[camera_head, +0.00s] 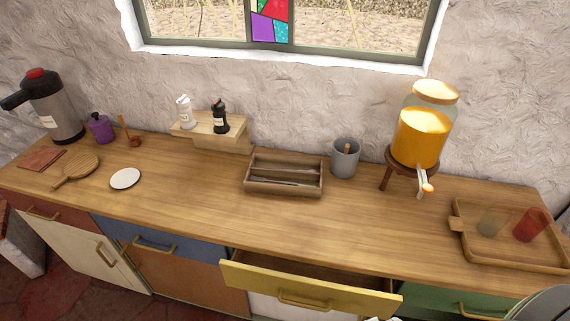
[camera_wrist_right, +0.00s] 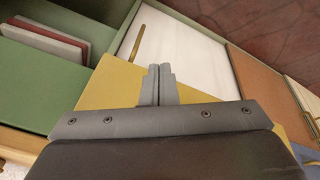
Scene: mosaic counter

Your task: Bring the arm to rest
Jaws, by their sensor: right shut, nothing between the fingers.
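My right gripper (camera_wrist_right: 155,85) shows in the right wrist view with its two grey fingers together and nothing between them. It is in front of a yellow panel (camera_wrist_right: 112,85), with a white panel beyond it. In the head view, a dark rounded part of my own body shows at the lower right corner, and the right fingertips cannot be made out. The yellow drawer (camera_head: 310,288) stands pulled out from the counter (camera_head: 200,205). My left gripper is in neither view.
In the right wrist view, a green open compartment (camera_wrist_right: 85,18) holds reddish and grey slabs. On the counter are a wooden cutlery box (camera_head: 283,191), a grey cup (camera_head: 345,160), an orange drink dispenser (camera_head: 420,135) and a tray (camera_head: 500,252) with two cups. The counter's front middle is clear.

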